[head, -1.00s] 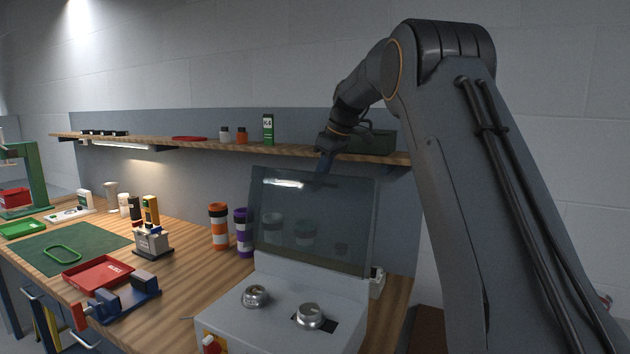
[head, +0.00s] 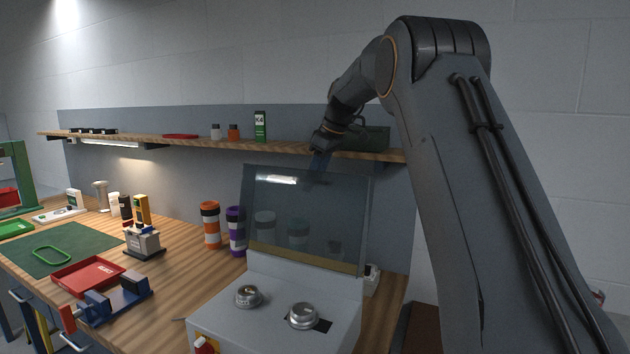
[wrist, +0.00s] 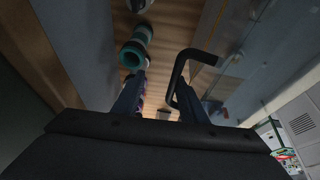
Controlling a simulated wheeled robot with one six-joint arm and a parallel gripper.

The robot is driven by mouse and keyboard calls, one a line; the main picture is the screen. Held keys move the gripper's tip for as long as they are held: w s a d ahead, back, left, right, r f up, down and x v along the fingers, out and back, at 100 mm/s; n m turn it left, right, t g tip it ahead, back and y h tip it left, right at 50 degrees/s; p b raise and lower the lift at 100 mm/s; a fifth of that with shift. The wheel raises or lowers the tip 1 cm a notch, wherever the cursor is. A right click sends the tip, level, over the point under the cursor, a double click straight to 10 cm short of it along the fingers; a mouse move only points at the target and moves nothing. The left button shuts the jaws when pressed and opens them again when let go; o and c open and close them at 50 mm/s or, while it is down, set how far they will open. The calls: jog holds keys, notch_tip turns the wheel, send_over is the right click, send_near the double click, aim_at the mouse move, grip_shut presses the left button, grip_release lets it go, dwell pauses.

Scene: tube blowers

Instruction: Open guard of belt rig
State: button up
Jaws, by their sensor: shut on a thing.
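The belt rig (head: 215,315) is a grey box at the bottom centre of the head view, with two metal pulleys (head: 303,317) on top. Its guard (head: 300,215) is a clear, tinted panel standing roughly upright at the rig's back edge, so the pulleys are uncovered. My gripper (head: 321,162) is at the guard's top edge, its fingertips partly behind the panel. In the wrist view, my gripper (wrist: 160,90) has a dark bent handle (wrist: 178,68) by its right finger, beside the clear panel. It is shut on this handle, though the exact contact is hard to see.
A wooden shelf (head: 200,141) with a green box (head: 365,139) runs just behind my gripper. Orange (head: 210,225) and purple (head: 236,230) canisters stand close left of the guard. A red tray (head: 88,277) and a blue vise (head: 120,300) are on the bench's left.

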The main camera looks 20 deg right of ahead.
jog(key=shift+w+d+r, duration=0.1)
jog(key=shift+w+r, duration=0.05)
jog(key=shift+r, duration=0.05)
jog(key=b+v, duration=0.2)
jog(key=v, duration=0.5)
jog(key=shift+s+r, duration=0.2)
jog(key=shift+s, duration=0.05)
